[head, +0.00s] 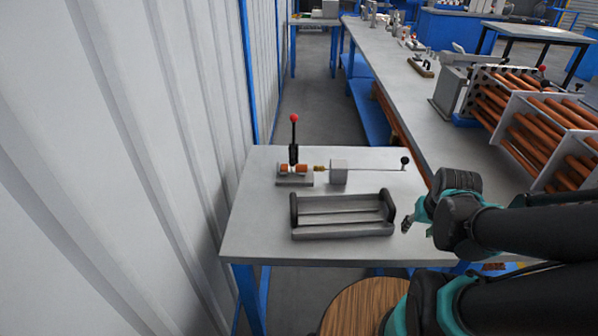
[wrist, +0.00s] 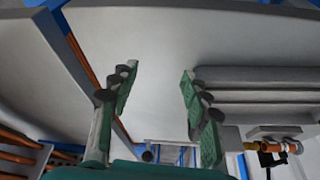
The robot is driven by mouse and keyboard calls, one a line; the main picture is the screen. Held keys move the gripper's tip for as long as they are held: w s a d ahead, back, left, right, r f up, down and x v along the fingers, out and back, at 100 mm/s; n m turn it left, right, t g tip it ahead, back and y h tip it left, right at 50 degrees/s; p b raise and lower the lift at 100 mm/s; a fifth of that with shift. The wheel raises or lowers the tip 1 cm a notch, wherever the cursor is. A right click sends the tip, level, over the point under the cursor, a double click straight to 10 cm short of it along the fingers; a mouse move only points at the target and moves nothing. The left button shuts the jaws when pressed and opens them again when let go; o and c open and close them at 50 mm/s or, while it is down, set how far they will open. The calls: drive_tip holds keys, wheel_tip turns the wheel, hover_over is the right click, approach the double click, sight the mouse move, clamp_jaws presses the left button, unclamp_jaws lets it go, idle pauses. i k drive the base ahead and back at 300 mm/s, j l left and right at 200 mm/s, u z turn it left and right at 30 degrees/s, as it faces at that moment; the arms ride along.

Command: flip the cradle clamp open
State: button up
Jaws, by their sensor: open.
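The cradle clamp (head: 294,150) stands on the small grey table at the back left. Its black lever points straight up and ends in a red ball knob (head: 293,118). Its cradle holds a short copper-coloured tube (head: 302,168). In the wrist view the clamp's black part and the copper tube (wrist: 281,147) show at the lower right, with the red knob out of view. My gripper (head: 408,223) is at the table's right side, right of the grey tray and well away from the clamp. In the wrist view my gripper (wrist: 157,85) has its green-padded fingers apart with nothing between them.
A grey tray (head: 343,234) with black end handles sits in front of the clamp. A grey block (head: 338,172) with a thin rod ending in a black ball (head: 405,160) lies right of the clamp. A corrugated wall (head: 130,150) runs along the left. The table's (head: 258,225) left front is clear.

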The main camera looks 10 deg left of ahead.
sight(293, 118)
drive_tip(key=l+u, duration=0.45)
drive_tip(key=k+l+u, duration=0.2)
drive_tip(key=u, duration=0.2)
drive_tip(key=l, duration=0.15)
